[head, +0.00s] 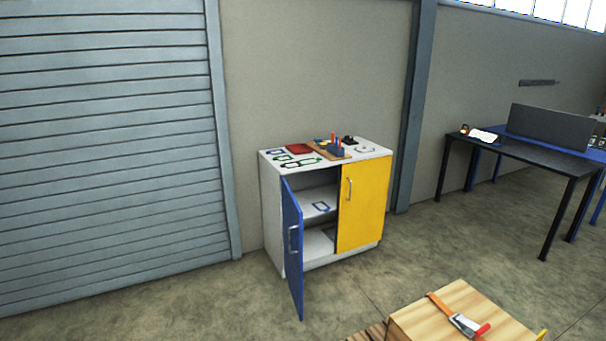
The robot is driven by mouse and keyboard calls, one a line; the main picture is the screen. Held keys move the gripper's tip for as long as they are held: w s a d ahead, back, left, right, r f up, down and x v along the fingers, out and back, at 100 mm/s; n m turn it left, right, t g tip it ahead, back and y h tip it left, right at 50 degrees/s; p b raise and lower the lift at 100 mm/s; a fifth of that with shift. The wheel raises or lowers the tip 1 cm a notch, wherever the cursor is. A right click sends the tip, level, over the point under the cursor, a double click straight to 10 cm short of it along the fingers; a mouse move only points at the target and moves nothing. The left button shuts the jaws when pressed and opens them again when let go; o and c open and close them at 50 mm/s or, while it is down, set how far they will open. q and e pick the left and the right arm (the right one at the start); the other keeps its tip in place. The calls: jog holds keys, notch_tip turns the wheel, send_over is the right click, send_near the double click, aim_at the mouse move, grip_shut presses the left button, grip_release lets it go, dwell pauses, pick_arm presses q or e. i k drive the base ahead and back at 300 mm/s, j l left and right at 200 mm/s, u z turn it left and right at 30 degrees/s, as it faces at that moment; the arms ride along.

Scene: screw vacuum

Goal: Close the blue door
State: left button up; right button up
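The blue door (292,248) is the left door of a white cabinet (269,215) against the wall. It stands wide open, swung out toward me from its hinge at the cabinet's left side. A metal handle (293,238) is on its face. The right door is yellow (364,204) and shut, with a vertical handle (349,189). Neither of my grippers shows in the head view.
Several small tools and a red item (299,149) lie on the cabinet top. A wooden crate (455,315) with an orange strap stands at the front right. A dark table (520,157) stands at the right. The concrete floor before the blue door is clear.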

aim_at(293, 214)
jog(key=i+j, duration=0.35)
jog(key=j, duration=0.25)
jog(key=i+j+z, duration=0.2)
jog(key=i+j, duration=0.5)
jog(key=i, duration=0.25)
jog(key=i+j+z, duration=0.1)
jog(key=i+j, duration=0.55)
jog(key=i, duration=0.2)
